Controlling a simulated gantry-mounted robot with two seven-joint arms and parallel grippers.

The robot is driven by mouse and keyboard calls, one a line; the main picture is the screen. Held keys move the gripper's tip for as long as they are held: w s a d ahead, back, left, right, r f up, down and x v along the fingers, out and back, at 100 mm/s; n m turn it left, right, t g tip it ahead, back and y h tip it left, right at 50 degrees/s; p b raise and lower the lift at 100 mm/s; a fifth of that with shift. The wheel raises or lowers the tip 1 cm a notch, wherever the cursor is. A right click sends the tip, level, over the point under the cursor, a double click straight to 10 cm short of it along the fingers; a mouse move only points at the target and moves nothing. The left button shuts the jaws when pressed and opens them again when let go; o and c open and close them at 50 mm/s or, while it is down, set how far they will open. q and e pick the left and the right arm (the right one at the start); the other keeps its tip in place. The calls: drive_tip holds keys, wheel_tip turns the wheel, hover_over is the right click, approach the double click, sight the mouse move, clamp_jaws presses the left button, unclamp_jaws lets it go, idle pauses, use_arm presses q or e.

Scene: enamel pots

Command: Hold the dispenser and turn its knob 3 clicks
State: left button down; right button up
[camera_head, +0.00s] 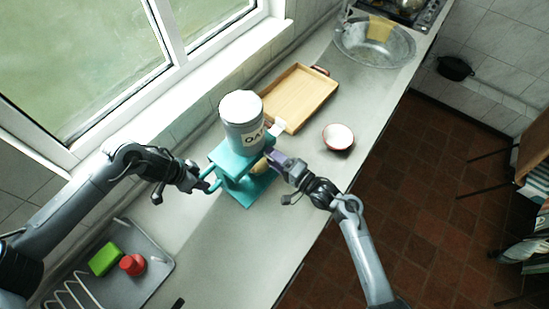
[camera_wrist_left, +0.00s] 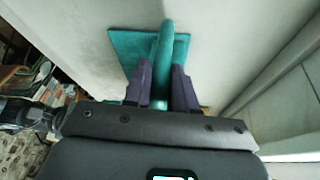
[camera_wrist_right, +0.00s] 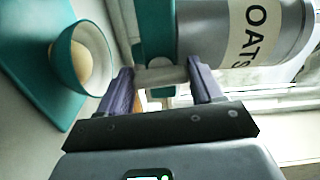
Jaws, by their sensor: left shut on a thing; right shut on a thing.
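The dispenser is a teal stand (camera_head: 232,172) with a grey canister (camera_head: 243,125) marked OATS and a white lid on top. It stands upright on the counter. My left gripper (camera_head: 205,184) is shut on its teal handle (camera_wrist_left: 164,45), which runs between the fingers in the left wrist view. My right gripper (camera_head: 272,158) is at the other side, below the canister. In the right wrist view its fingers close around a pale grey knob (camera_wrist_right: 160,76). A teal round opening (camera_wrist_right: 75,57) with a beige rounded thing inside shows beside it.
A wooden tray (camera_head: 300,97) lies behind the dispenser. A small bowl with white inside (camera_head: 338,137) stands to the right. A metal basin (camera_head: 374,42) is at the far end. A rack with a green block (camera_head: 105,259) and red item (camera_head: 132,264) is at lower left. The front counter is clear.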

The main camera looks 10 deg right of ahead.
drive_tip(key=shift+m, duration=0.6)
drive_tip(key=o, duration=1.1)
drive_tip(key=shift+c, duration=0.2)
drive_tip(key=shift+d, duration=0.1)
drive_tip(key=v, duration=1.2)
use_arm(q)
drive_tip(key=c, duration=1)
unclamp_jaws()
drive_tip(key=shift+r, duration=0.15)
use_arm(e)
drive_tip(key=shift+r, duration=0.15)
